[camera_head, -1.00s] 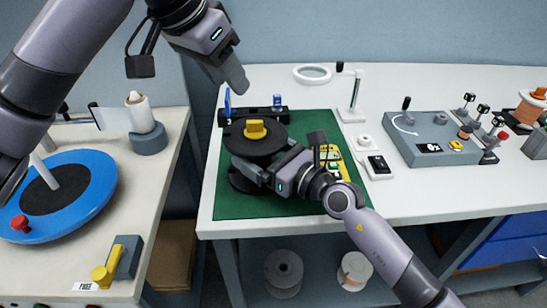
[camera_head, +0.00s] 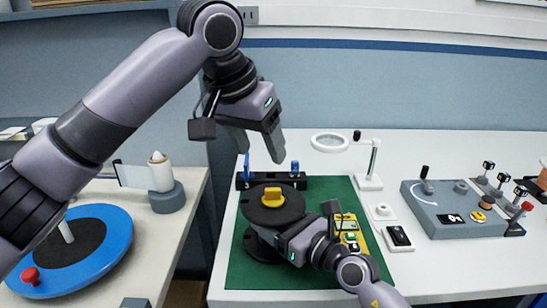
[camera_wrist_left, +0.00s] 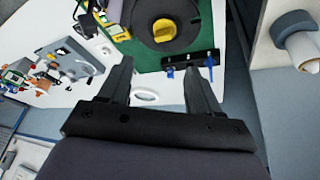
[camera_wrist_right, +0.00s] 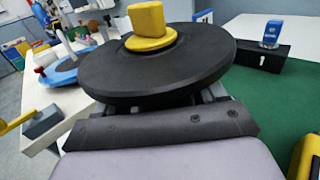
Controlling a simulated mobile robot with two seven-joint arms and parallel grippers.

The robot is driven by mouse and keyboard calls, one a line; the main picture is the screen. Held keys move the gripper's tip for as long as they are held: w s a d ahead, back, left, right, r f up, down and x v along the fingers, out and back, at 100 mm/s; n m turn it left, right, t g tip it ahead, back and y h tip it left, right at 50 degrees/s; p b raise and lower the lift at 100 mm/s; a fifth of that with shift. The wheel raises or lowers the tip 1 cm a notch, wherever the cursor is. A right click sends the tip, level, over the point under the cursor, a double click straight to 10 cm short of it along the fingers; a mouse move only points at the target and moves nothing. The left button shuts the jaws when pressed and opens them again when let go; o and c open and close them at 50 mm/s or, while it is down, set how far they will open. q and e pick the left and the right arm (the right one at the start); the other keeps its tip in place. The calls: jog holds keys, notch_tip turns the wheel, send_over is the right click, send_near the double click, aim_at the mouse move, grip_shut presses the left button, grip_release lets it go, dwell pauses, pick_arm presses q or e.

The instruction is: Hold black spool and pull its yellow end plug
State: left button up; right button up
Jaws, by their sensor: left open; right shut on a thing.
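The black spool (camera_head: 257,211) stands upright on the green mat (camera_head: 307,268). Its yellow end plug (camera_head: 273,197) sits in the middle of the top flange; the plug also shows in the left wrist view (camera_wrist_left: 164,31) and the right wrist view (camera_wrist_right: 148,22). My right gripper (camera_head: 284,238) is shut on the spool below its top flange, which hides the fingertips in the right wrist view. My left gripper (camera_head: 260,150) is open and empty, raised above and behind the spool. In the left wrist view its two fingers (camera_wrist_left: 160,75) are spread apart, with nothing between them.
A black bar with blue pegs (camera_head: 229,182) lies behind the spool. A yellow meter (camera_head: 350,232), a black phone-like device (camera_head: 398,237) and a magnifier lamp (camera_head: 330,142) stand to the right. A blue turntable (camera_head: 110,242) is on the left table, across a gap.

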aim_at(273, 189)
pick_arm(q)
jog(key=w+f+n+y, duration=0.1)
jog(key=f+n, duration=0.1)
jog(key=f, duration=0.1)
jog(key=w+d+f+n+y, duration=0.1)
jog(key=f+n, duration=0.1)
jog(key=f, duration=0.2)
jog(key=w+d+f+n, duration=0.1)
jog(key=f+n, duration=0.1)
jog(key=f, duration=0.1)
jog(key=shift+w+d+f+y, duration=0.15)
jog(key=shift+d+f+y, duration=0.1)
jog(key=shift+y, duration=0.15)
jog(key=c, duration=1.1)
